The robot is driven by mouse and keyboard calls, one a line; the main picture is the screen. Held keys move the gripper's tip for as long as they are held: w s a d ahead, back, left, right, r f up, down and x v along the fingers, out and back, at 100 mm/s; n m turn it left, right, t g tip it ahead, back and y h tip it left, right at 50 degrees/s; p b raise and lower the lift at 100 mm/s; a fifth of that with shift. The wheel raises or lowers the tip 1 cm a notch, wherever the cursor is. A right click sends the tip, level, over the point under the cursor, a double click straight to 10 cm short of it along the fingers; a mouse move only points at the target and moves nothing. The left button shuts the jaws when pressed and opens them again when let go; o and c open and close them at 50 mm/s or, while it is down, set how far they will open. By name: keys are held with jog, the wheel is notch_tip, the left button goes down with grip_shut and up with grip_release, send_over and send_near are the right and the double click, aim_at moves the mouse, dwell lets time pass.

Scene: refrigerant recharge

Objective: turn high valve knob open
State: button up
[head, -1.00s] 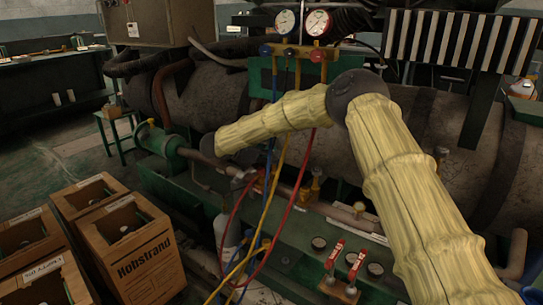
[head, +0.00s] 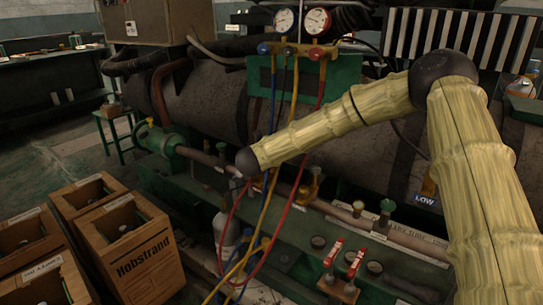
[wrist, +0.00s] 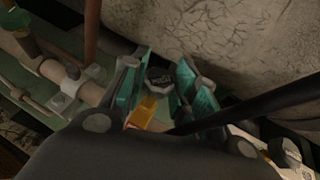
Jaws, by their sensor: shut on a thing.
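In the wrist view, a dark faceted knob (wrist: 158,78) sits between the teal fingers of my gripper (wrist: 160,84). A yellow-orange valve body (wrist: 145,110) shows just below it. My gripper is shut on this knob; its marking is too dark to read, so I cannot confirm that it is the high one. In the head view, my arm reaches left across the machine to the pipe, and the gripper cannot be made out clearly. A blue LOW label (head: 427,200) stands near a green-topped valve (head: 387,208) at the right.
Red, yellow and blue hoses (head: 276,170) hang from the gauge manifold (head: 300,50) close to my arm's end. A large grey cylinder (head: 200,100) lies behind. Two red-handled valves (head: 334,250) stand in front. Cardboard boxes (head: 135,255) fill the lower left.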

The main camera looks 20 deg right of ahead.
jog(key=n+y, duration=0.1)
jog(key=n+t+y, duration=0.1)
jog(key=y, duration=0.1)
jog(key=n+y, duration=0.1)
jog(key=n, duration=0.1)
jog(key=shift+s+d+t+b, duration=0.1)
jog(key=shift+d+t+b, duration=0.2)
jog(key=shift+t, duration=0.1)
jog(key=shift+d+n+t+y, duration=0.1)
jog(key=shift+n+t+y, duration=0.2)
jog(key=shift+n+y, duration=0.9)
jog(key=shift+y, duration=0.4)
jog(key=o, duration=1)
jog(key=v, duration=1.2)
